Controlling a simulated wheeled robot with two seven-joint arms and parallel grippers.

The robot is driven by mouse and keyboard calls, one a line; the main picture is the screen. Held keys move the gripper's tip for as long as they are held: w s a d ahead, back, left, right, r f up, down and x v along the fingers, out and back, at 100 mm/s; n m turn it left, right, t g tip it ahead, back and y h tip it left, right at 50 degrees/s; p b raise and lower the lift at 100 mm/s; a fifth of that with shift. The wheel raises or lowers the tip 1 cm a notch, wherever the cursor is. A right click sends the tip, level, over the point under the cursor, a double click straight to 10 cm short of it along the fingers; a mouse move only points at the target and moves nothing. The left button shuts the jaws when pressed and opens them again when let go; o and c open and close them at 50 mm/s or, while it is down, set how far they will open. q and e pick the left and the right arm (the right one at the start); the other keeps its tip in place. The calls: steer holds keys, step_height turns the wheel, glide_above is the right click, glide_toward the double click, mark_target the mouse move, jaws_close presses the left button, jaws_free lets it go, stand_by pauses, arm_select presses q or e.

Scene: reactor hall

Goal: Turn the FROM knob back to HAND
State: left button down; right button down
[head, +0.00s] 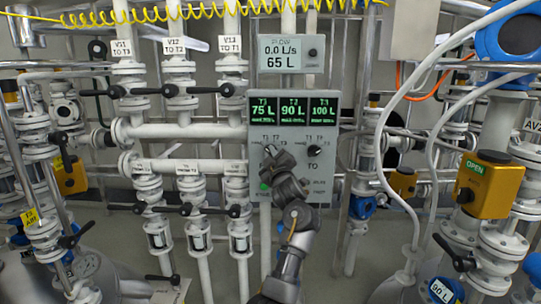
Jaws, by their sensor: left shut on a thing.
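The grey control panel (333,180) stands at the centre of the head view. My left gripper (272,156) reaches up to its left half from below and is shut at the place of the FROM knob. The gripper hides the FROM knob and its label, so I cannot tell which way the knob points. The dark TO knob (314,151) sits just right of the gripper, apart from it, with its labels partly readable. My right gripper is not in view.
Green tank displays (293,110) above the knobs read 75 L, 90 L and 100 L. The flow display (283,53) reads 0.0 L/s and 65 L. White pipes with black-handled valves (180,90) stand left. A yellow actuator (485,184) and hoses stand right.

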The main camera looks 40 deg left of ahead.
arm_select(q)
steer(key=shift+n+g, duration=0.7)
steer(key=shift+n, duration=0.7)
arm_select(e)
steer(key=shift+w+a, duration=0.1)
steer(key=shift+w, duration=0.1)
arm_select(q)
steer(key=c, duration=1.5)
jaws_free()
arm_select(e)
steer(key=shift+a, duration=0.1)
